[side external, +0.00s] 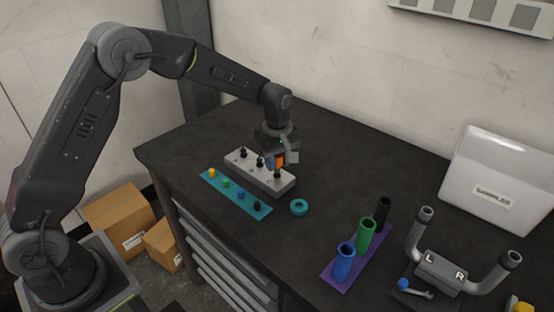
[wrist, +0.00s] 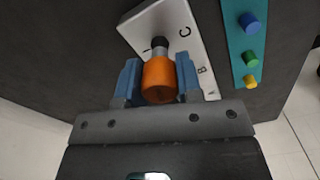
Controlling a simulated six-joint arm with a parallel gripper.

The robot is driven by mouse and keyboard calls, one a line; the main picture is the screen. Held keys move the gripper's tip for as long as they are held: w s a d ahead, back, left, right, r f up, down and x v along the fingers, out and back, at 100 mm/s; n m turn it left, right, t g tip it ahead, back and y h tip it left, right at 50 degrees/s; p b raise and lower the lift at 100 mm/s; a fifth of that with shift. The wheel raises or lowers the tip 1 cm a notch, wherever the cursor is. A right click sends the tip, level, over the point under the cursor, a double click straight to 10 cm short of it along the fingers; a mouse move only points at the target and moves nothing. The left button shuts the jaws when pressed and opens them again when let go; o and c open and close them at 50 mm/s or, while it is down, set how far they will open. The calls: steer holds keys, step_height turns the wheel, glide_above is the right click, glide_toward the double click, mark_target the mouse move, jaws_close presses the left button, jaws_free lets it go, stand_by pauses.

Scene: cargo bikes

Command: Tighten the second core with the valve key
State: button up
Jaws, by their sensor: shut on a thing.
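The orange valve key (wrist: 159,80) is held between the two blue fingers of my gripper (wrist: 158,82), which is shut on it. In the side external view, my gripper (side external: 280,159) is over the right end of the grey block (side external: 262,182). A black core (side external: 277,174) stands just below the key there. In the wrist view, a black part (wrist: 158,43) shows at the key's far end, near the letter C; I cannot tell whether the key is seated on it. Two other black cores, the middle one (side external: 260,162) and the left one (side external: 243,153), stand upright in the block.
A teal strip (side external: 215,184) with yellow, green, blue and black caps lies in front of the block. A teal ring (side external: 299,207) lies to the right. A purple rack (side external: 338,277) with three tubes and a handlebar (side external: 440,268) stand further right. The table behind the block is clear.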

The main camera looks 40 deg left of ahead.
steer(key=m, duration=0.5)
steer(key=shift+m, duration=0.3)
steer(key=m, duration=0.5)
steer(key=shift+m, duration=0.4)
steer(key=o, duration=1)
steer(key=n, duration=0.5)
steer(key=shift+n, duration=0.3)
steer(key=n, duration=0.6)
